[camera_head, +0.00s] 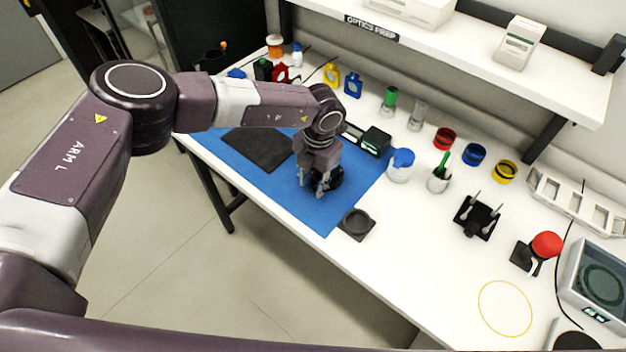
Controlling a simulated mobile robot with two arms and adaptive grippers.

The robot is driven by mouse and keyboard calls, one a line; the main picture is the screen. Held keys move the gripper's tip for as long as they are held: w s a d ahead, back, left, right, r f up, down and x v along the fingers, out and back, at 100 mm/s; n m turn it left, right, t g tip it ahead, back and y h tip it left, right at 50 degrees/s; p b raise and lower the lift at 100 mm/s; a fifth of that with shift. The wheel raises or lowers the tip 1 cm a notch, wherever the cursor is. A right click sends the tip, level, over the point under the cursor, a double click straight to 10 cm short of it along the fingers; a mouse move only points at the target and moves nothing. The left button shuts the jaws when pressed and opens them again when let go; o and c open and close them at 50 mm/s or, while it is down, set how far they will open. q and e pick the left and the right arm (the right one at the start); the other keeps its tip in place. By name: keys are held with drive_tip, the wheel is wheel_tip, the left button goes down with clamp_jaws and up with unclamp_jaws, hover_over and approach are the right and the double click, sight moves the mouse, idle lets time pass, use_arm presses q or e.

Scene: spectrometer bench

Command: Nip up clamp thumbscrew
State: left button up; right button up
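My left gripper (319,188) points down over the blue mat (310,213), at a black round-edged object (337,177). Its fingers are at or beside this object and partly cover it. I cannot tell whether they touch it or are closed on it. A clamp thumbscrew cannot be made out; it may be hidden by the gripper or too small to see. A dark box with a lit display (375,140) stands just behind and right of the gripper. My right gripper is not in view.
A dark pad (258,148) lies on the mat's left part. A small black dish (357,223) sits by its front corner. A white-and-blue jar (400,164), a cup (438,181) and a black two-post stand (477,216) are to the right. The front right table is mostly clear around a yellow ring (481,301).

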use_arm(q)
clamp_jaws()
drive_tip(key=shift+s+d+f+t+y+b, duration=0.15)
drive_tip(key=shift+f+t+y+b, duration=0.15)
drive_tip(key=shift+b, duration=0.3)
drive_tip(key=shift+w+d+f+t+y+b, duration=0.1)
drive_tip(key=shift+t+y+b, duration=0.1)
drive_tip(key=shift+y+b, duration=0.3)
drive_tip(key=shift+s+d+r+t+y+b, duration=0.15)
drive_tip(key=shift+r+t+y+b, duration=0.15)
drive_tip(key=shift+b, duration=0.5)
unclamp_jaws()
drive_tip(key=shift+r, duration=0.1)
